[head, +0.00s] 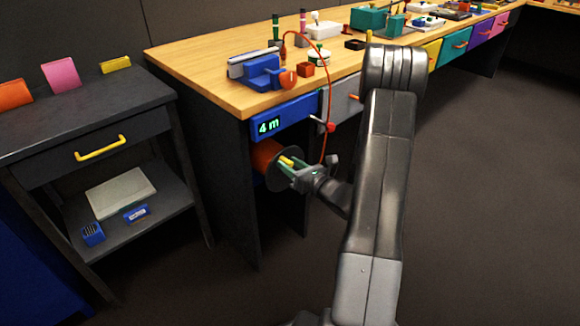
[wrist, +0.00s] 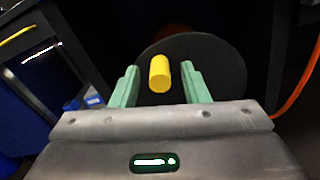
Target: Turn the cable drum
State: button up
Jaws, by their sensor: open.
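The cable drum (head: 264,157) is orange with a dark round flange, mounted under the left end of the wooden bench. In the wrist view its dark flange (wrist: 225,68) faces me, and a yellow crank handle (wrist: 159,74) sticks out from it. My gripper (head: 288,170) is at the drum's front. In the wrist view my gripper (wrist: 160,86) is open, with one green finger on each side of the yellow handle. A gap shows between the handle and each finger. The handle (head: 286,160) is partly hidden by the fingers in the head view.
A display (head: 269,125) above the drum reads "4 m". An orange cable (head: 326,100) runs from the bench top down past my gripper's right. A dark side table (head: 75,125) with a yellow-handled drawer stands at left. The floor at right is clear.

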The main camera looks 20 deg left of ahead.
jog(key=shift+w+a, duration=0.15)
jog(key=shift+a, duration=0.15)
grip_shut()
jog(key=shift+r, duration=0.1)
